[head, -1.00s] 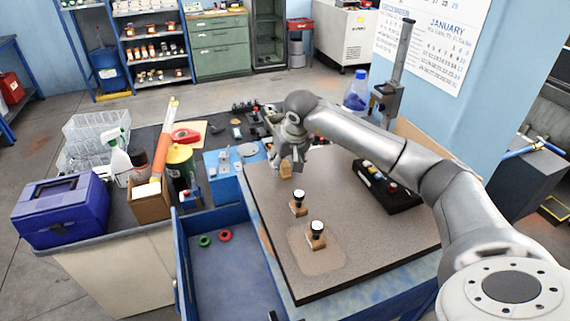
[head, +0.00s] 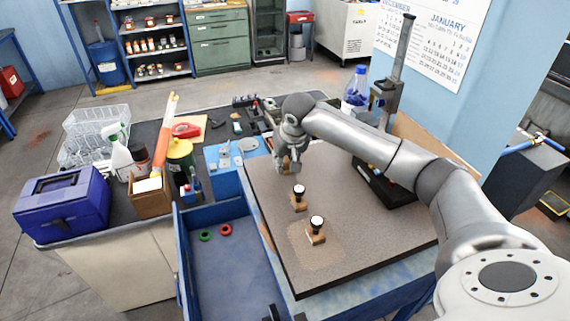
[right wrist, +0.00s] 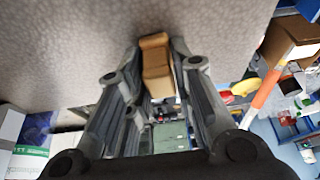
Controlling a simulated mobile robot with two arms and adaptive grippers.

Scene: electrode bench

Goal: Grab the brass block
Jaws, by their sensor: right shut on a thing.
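The brass block (right wrist: 157,68) shows in the right wrist view as a small golden-brown block between the two fingers of my right gripper (right wrist: 158,75). The fingers are shut on its sides. The speckled board surface fills the top of that view, close to the block. In the head view my right gripper (head: 289,165) is over the far left part of the speckled board (head: 350,225), and the block is mostly hidden there by the gripper. I cannot tell if the block touches the board. My left gripper is not in view.
A black tray (head: 398,196) and a stand (head: 385,95) are to the right. An open blue drawer (head: 230,275) is at left. The board's front right is clear.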

